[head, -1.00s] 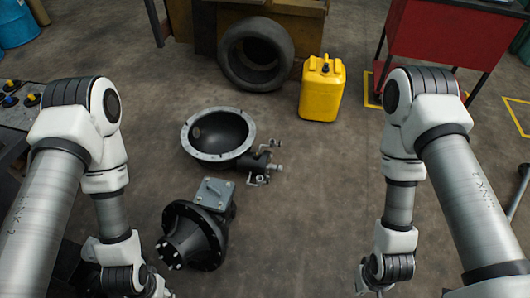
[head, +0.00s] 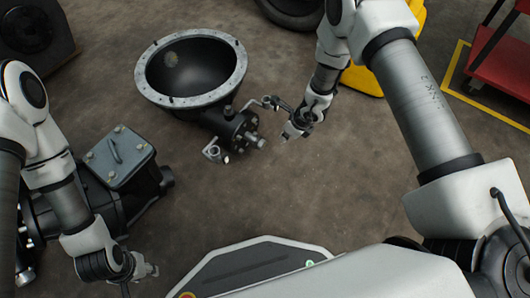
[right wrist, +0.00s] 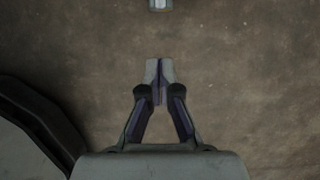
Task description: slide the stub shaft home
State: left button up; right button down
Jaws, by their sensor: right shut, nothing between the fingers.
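A black bowl-shaped housing (head: 192,105) with a pale bolted rim lies on the floor in the head view. A short dark cylindrical part (head: 232,127) with bright metal at its end sticks out at its lower right; I cannot tell whether this is the stub shaft. My right gripper (head: 291,132) is shut and empty, to the right of that end and apart from it. In the right wrist view its fingertips (right wrist: 159,70) meet over bare floor, and a small metal end (right wrist: 160,5) shows at the top edge. My left gripper (head: 150,270) hangs low at the left; its jaws are unclear.
A dark axle unit (head: 145,205) with a grey cover plate (head: 119,157) lies at the left, behind my left arm. A tyre (head: 292,10), a yellow can (head: 370,80) and a red cart (head: 505,60) stand farther back. The concrete floor between the housing and my base is clear.

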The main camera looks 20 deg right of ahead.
aim_at(262, 141)
jog(key=w+a+f+b, duration=0.1)
jog(key=f+b, duration=0.1)
jog(key=f, duration=0.1)
jog(key=w+a+f+b, duration=0.1)
jog(key=w+f+b, duration=0.1)
jog(key=f, duration=0.1)
jog(key=w+a+f+b, duration=0.1)
jog(key=w+a+f, duration=0.1)
jog(key=f, duration=0.1)
jog(key=shift+w+f+b, duration=0.15)
jog(key=shift+w+b, duration=0.1)
jog(key=shift+b, duration=0.15)
jog(key=shift+w+a, duration=0.35)
jog(key=shift+w, duration=0.15)
